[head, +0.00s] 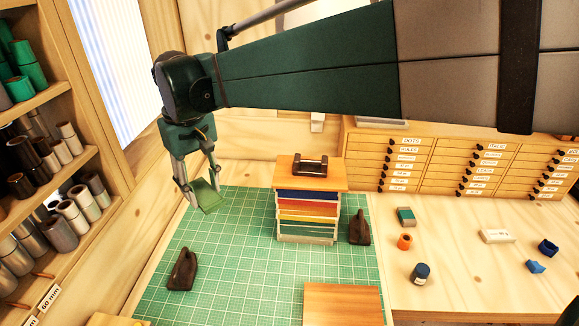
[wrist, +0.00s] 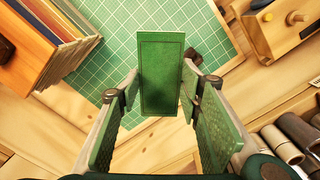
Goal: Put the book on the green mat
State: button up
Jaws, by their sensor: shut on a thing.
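A small green book (head: 208,197) hangs between the fingertips of my gripper (head: 203,186), which is shut on it. In the wrist view the book (wrist: 161,75) is held upright in the picture between the finger pads (wrist: 160,95), its cover facing the camera. The green mat (head: 215,240) has a white grid and lies flat on the wooden table. The book is above the mat's back left edge, apart from its surface; the exact height is hard to tell. In the wrist view the mat (wrist: 110,35) lies behind the book's upper part.
A stack of coloured books (head: 307,212) under a wooden board stands on the mat. Dark weights stand left (head: 182,270) and right (head: 360,228) of it. A shelf of rolls (head: 50,160) is at left. The mat's left middle is clear.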

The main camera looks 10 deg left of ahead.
jog(key=w+f+m, duration=0.4)
jog(key=w+f, duration=0.6)
jog(key=f, duration=0.1)
jog(key=m, duration=0.6)
send_over(248, 230)
notch_tip(248, 230, down, 14)
jog(key=shift+w+f, duration=0.1)
jog(key=shift+f, duration=3.15)
jog(key=shift+f+p, duration=0.4)
jog(key=shift+f, duration=1.45)
jog(key=shift+f, duration=0.2)
